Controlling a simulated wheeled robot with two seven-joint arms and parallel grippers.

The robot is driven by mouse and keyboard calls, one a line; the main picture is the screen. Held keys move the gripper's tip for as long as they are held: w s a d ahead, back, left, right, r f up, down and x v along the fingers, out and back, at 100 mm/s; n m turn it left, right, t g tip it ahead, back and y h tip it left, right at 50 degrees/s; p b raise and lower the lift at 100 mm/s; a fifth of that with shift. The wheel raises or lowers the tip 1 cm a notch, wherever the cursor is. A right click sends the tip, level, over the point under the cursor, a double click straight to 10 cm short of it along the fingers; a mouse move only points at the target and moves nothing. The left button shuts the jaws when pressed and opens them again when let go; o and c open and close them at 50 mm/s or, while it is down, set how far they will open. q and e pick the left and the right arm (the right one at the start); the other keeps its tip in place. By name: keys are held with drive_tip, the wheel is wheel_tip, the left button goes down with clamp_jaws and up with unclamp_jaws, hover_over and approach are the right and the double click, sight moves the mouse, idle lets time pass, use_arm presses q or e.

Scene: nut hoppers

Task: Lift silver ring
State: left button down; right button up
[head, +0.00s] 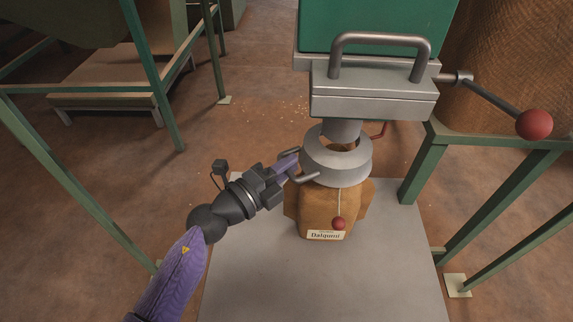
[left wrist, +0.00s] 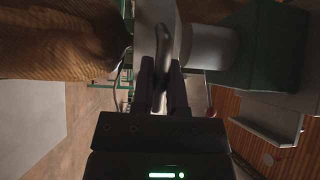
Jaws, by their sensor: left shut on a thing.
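The silver ring (head: 345,166) is a wide metal collar around the hopper's spout (head: 342,130), at the top of a brown sack (head: 325,207). A bent handle sticks out from its left side. My left gripper (head: 292,174) reaches in from the left and is shut on that handle. In the left wrist view, which is turned sideways, the dark handle (left wrist: 163,45) runs between the fingers of my left gripper (left wrist: 162,75). The pale spout (left wrist: 210,46) and the sack (left wrist: 60,40) show there too. My right gripper is not in view.
The green hopper (head: 375,25) with a grey slide box and bar handle stands above. A lever with a red knob (head: 534,124) sticks out right. A small red ball (head: 338,223) hangs before the sack. The grey platform (head: 260,275) is clear in front. Green frame legs stand both sides.

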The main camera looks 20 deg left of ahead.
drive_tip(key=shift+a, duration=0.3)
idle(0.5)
use_arm(q)
wheel_tip(320, 180, up, 8)
drive_tip(key=p, duration=0.8)
drive_tip(key=shift+r+p, duration=0.1)
drive_tip(key=shift+p, duration=0.2)
drive_tip(key=shift+w, duration=0.1)
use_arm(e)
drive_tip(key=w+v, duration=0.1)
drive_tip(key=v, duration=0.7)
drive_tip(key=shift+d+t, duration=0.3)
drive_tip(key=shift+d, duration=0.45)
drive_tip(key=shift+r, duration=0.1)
use_arm(q)
drive_tip(key=c, duration=0.6)
unclamp_jaws()
drive_tip(key=shift+c, duration=0.2)
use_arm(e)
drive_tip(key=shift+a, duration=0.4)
